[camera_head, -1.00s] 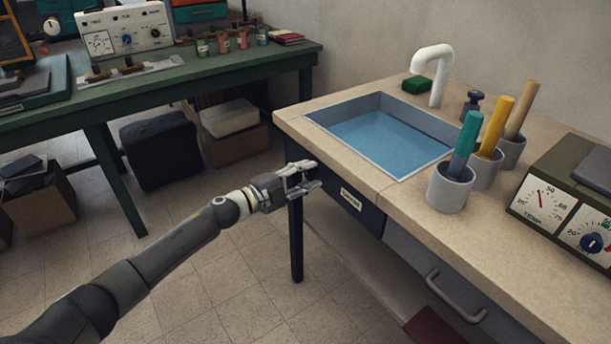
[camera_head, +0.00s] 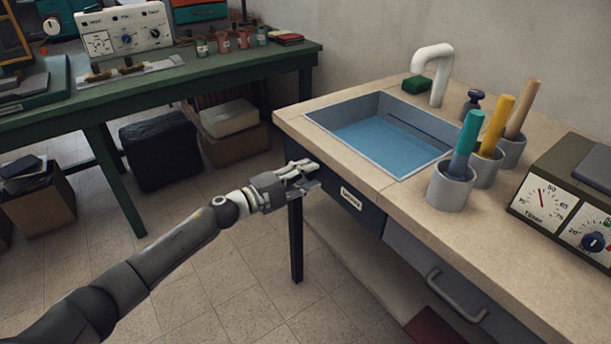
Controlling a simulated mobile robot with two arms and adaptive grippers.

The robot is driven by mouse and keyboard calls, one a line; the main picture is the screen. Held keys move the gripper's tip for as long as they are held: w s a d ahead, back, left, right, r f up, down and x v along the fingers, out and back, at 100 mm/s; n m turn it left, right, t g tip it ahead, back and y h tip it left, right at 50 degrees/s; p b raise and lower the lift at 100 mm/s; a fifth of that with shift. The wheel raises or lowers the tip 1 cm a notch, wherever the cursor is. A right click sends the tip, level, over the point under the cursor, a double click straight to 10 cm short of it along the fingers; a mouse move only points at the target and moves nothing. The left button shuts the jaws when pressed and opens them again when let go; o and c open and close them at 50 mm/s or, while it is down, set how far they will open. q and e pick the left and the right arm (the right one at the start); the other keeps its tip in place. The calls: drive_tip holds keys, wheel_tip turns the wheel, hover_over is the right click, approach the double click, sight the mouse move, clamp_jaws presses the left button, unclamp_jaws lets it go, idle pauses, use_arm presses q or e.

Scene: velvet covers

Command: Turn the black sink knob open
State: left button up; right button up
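The black sink knob (camera_head: 473,104) stands on the beige counter, right of the white faucet (camera_head: 434,72) and behind the cups. The sink basin (camera_head: 352,104) has a blue, water-like surface inside. My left gripper (camera_head: 310,176) is in front of the counter's left front edge, well away from the knob. Its fingers look close together, with nothing seen between them. My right gripper is not in view.
Grey cups (camera_head: 450,190) with coloured handles stand close in front of the knob. A green sponge (camera_head: 416,85) lies by the faucet. A meter box (camera_head: 565,205) stands at right. A green table (camera_head: 150,90) stands at left.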

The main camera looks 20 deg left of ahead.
use_arm(q)
drive_tip(key=o, duration=0.4)
drive_tip(key=shift+o, duration=0.2)
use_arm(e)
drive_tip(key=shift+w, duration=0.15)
use_arm(q)
drive_tip(key=shift+s, duration=0.1)
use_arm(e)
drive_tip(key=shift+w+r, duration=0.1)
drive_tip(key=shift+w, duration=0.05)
use_arm(q)
drive_tip(key=v, duration=1.2)
